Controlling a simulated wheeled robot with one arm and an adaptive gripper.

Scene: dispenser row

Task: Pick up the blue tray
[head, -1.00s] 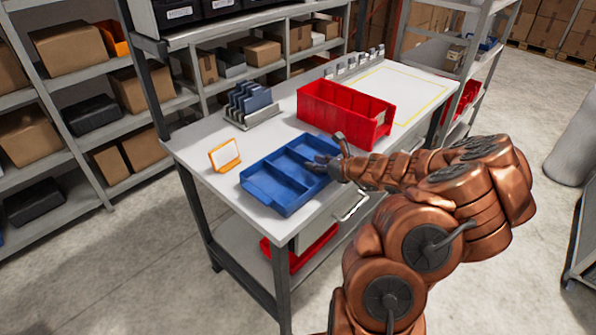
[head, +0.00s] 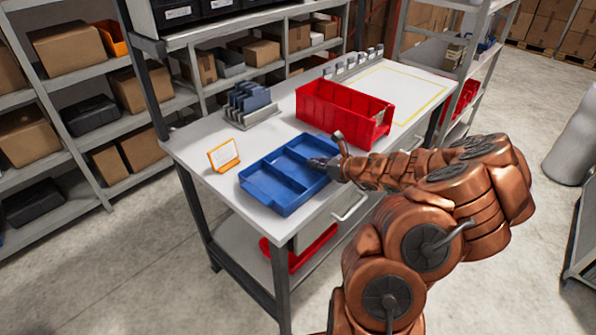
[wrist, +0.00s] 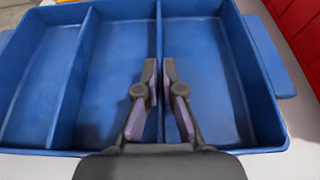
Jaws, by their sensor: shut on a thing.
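The blue tray (head: 268,194) lies on the white worktable, its long side along the front edge, with empty compartments split by dividers. In the wrist view the tray (wrist: 35,70) fills most of the picture. My gripper (head: 326,164) is at the tray's right part. In the wrist view my gripper (wrist: 160,75) has its two fingers on either side of a divider, shut on it. The fingertips reach down inside the tray. Whether the tray's base touches the table is hard to tell.
A red bin (head: 345,112) stands just behind the tray. An orange-framed card (head: 223,156) stands to its left, and a grey rack (head: 250,105) behind. A yellow-outlined area (head: 408,90) at the table's far right is clear. Shelves (head: 90,75) stand behind.

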